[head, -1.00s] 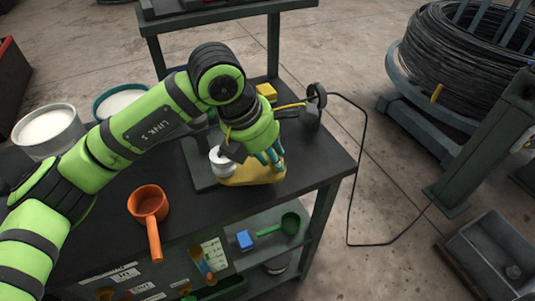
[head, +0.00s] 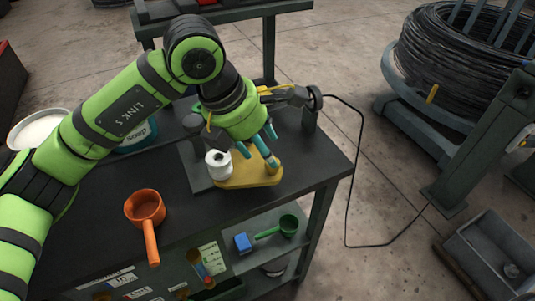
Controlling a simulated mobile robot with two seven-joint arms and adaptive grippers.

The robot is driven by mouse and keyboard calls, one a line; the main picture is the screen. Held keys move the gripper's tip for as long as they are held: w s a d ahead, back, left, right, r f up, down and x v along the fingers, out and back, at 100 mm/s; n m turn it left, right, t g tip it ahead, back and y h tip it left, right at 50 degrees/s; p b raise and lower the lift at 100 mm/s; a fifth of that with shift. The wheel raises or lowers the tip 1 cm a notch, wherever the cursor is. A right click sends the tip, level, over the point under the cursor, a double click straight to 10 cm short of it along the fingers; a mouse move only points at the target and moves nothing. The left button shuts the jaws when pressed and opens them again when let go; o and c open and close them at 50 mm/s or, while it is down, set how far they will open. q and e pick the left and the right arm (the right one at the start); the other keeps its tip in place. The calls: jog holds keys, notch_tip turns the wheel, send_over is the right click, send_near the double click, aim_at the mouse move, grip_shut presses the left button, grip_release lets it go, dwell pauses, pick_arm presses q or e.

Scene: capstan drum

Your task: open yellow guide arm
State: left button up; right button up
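The yellow guide arm (head: 235,180) is a flat plate lying low near the front right of the dark bench. A white roller (head: 218,166) stands at its left end. My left gripper (head: 259,156) hangs over the guide arm from above, its teal fingers apart. One fingertip is close to the plate's right part, by a small tan peg; I cannot tell whether they touch. The gripper's body hides the area behind the plate. My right gripper is not in view.
An orange scoop (head: 147,208) lies on the bench at left. A soap tub (head: 138,136) and a white-filled bucket (head: 38,128) stand behind my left arm. A motor-like device with a cable (head: 300,98) is at the back right. A wire coil (head: 455,60) stands on the floor at right.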

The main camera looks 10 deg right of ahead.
pick_arm(q)
jog(key=v, duration=0.7)
jog(key=shift+r, duration=0.15)
jog(key=shift+s+a, duration=0.1)
jog(key=shift+s, duration=0.05)
